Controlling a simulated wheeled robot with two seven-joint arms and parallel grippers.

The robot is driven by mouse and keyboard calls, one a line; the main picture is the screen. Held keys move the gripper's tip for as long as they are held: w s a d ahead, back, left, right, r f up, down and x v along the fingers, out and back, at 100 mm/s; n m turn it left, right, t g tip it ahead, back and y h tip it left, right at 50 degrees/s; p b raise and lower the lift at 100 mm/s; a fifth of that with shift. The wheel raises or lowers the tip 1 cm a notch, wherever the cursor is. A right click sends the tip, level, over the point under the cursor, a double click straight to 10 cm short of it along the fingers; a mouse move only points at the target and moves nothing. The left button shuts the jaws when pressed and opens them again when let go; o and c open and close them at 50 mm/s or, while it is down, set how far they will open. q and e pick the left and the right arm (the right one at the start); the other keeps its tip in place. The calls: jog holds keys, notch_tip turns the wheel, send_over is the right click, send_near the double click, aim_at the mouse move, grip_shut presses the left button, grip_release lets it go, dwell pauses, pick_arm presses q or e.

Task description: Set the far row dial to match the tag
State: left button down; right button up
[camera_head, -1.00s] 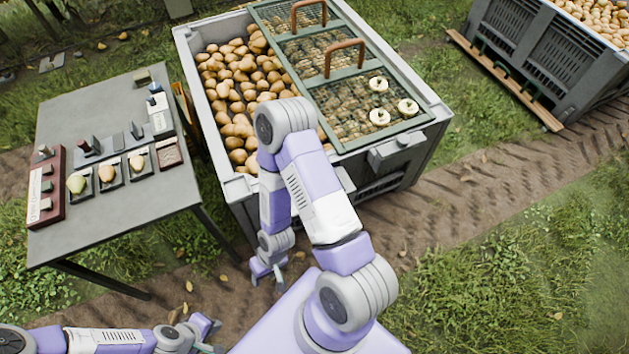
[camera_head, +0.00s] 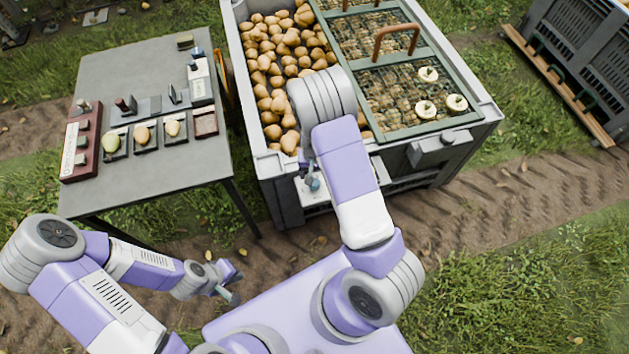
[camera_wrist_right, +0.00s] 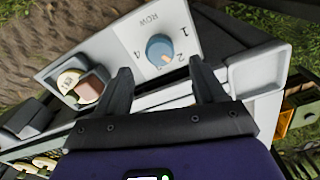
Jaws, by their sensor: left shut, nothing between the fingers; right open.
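In the right wrist view a blue round dial (camera_wrist_right: 160,50) sits on a white panel (camera_wrist_right: 118,38) printed ROW, with 1, 2 and 4 readable around it. Its pale orange mark points toward the 2. My right gripper (camera_wrist_right: 159,67) is open, its dark fingers on either side of the dial; contact cannot be told. In the head view the white panel (camera_head: 309,196) is on the crate's front, partly behind my right arm. A blue knob (camera_head: 194,63) stands on a white plate at the table's far edge. I cannot tell which thing is the tag. My left gripper (camera_head: 235,286) is shut and empty, low before the table.
The grey table (camera_head: 150,195) holds a red-brown board (camera_head: 80,168) and several pears on dark pads. The grey crate (camera_head: 470,150) holds many pears and a green grate with handles. A second crate (camera_head: 575,55) stands at upper right. Open dirt track lies right.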

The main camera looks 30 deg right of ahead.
aim_at(314, 185)
notch_tip(314, 185, down, 6)
jog(key=shift+r+b, duration=0.2)
jog(key=shift+b, duration=0.65)
jog(key=c, duration=1.1)
jog(key=shift+o, duration=0.2)
